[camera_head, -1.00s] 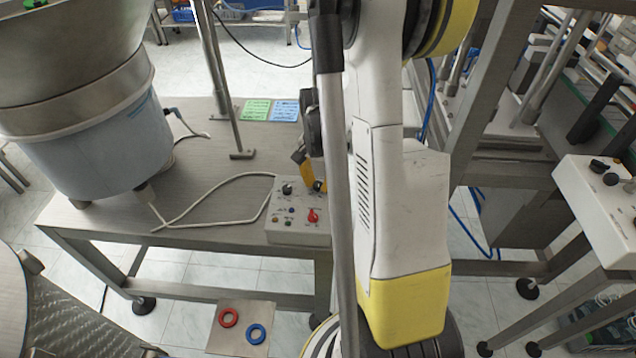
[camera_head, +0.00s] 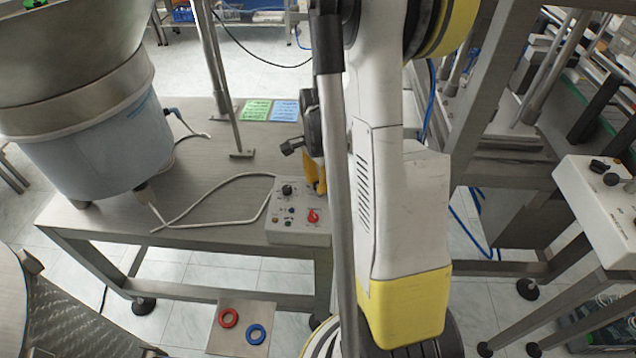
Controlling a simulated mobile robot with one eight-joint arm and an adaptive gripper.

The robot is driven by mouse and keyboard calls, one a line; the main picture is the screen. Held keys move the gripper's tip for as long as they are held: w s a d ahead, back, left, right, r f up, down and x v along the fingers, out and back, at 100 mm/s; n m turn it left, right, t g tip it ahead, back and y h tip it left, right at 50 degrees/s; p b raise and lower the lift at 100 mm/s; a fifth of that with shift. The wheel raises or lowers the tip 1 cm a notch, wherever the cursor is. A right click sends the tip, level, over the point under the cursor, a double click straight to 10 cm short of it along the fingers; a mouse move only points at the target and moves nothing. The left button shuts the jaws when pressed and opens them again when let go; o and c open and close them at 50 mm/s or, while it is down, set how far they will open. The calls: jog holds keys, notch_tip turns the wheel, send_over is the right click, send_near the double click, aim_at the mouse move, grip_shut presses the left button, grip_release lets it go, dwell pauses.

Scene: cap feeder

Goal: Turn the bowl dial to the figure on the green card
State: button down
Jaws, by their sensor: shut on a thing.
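The green card (camera_head: 255,110) lies on the steel table beside a blue card (camera_head: 285,111); its figure is too small to read. The grey control box (camera_head: 298,238) sits at the table's front right corner. A black dial (camera_head: 287,190) at its upper left shows clear of my gripper. My gripper (camera_head: 317,184), with yellow fingers, points down at the box's upper right, partly behind my arm. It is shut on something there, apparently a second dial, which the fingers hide. The labels are unreadable, so I cannot tell which dial is the bowl dial.
A red switch (camera_head: 313,216) sits close below my gripper on the box. A white cable (camera_head: 215,190) loops over the table to the large bowl feeder (camera_head: 95,150). A steel post (camera_head: 228,90) stands behind. Red and blue rings lie on a floor plate.

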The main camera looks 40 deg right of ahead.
aim_at(318, 184)
dwell(0.3)
jog(key=c, duration=1.2)
grip_release()
jog(key=shift+r, duration=0.1)
notch_tip(318, 184, up, 12)
jog(key=shift+f, duration=0.1)
